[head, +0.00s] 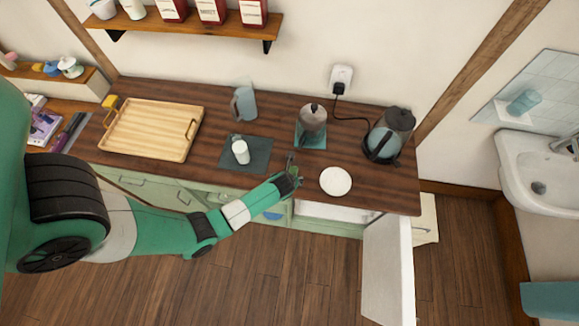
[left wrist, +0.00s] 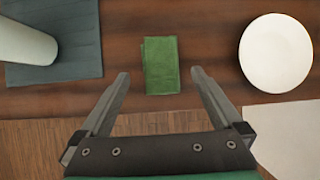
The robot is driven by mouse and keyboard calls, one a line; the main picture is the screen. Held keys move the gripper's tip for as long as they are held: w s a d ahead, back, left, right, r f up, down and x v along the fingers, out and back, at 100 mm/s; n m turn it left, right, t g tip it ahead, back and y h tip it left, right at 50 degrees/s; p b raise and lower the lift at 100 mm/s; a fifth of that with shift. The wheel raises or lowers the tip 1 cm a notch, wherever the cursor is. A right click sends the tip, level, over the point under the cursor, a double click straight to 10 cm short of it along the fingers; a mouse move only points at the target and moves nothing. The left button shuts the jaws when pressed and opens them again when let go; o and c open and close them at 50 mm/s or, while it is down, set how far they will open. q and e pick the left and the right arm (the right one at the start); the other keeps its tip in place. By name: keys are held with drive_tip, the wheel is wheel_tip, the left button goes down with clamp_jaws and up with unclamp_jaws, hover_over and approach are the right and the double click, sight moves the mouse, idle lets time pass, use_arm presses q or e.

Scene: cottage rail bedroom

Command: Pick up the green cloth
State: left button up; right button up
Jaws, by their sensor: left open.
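The green cloth (left wrist: 161,65) is a small folded rectangle lying on the dark wooden counter (head: 215,118), near its front edge. It shows in the left wrist view; in the head view I cannot make it out from my arm and gripper. My left gripper (head: 291,162) is over the front of the counter. In the left wrist view its two fingers (left wrist: 160,78) are spread wide and empty, with the cloth between and just beyond the tips. My right gripper does not show.
A white plate (head: 335,181) lies right of the cloth. A white cup (head: 241,152) on a dark mat (head: 262,146) stands left of it. A wooden tray (head: 150,128), pitcher (head: 244,102), moka pot (head: 313,118) and kettle (head: 385,142) stand around. A white door (head: 385,265) hangs open below.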

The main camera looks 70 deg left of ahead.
use_arm(q)
drive_tip(key=x, duration=0.3)
drive_tip(key=shift+f+b, duration=0.15)
drive_tip(key=shift+b, duration=0.2)
drive_tip(key=c, duration=1.5)
drive_tip(key=shift+w+r+p, duration=0.1)
drive_tip(key=shift+r+p, duration=0.2)
drive_tip(key=shift+r, duration=0.3)
drive_tip(key=shift+c, duration=0.2)
drive_tip(key=v, duration=0.1)
drive_tip(key=p+v, duration=0.1)
drive_tip(key=v, duration=0.3)
drive_tip(key=shift+a+r+p, duration=0.25)
drive_tip(key=shift+r+p, duration=0.05)
drive_tip(key=s+d+r, duration=0.7)
drive_tip(key=s+d, duration=0.1)
drive_tip(key=shift+d, duration=0.4)
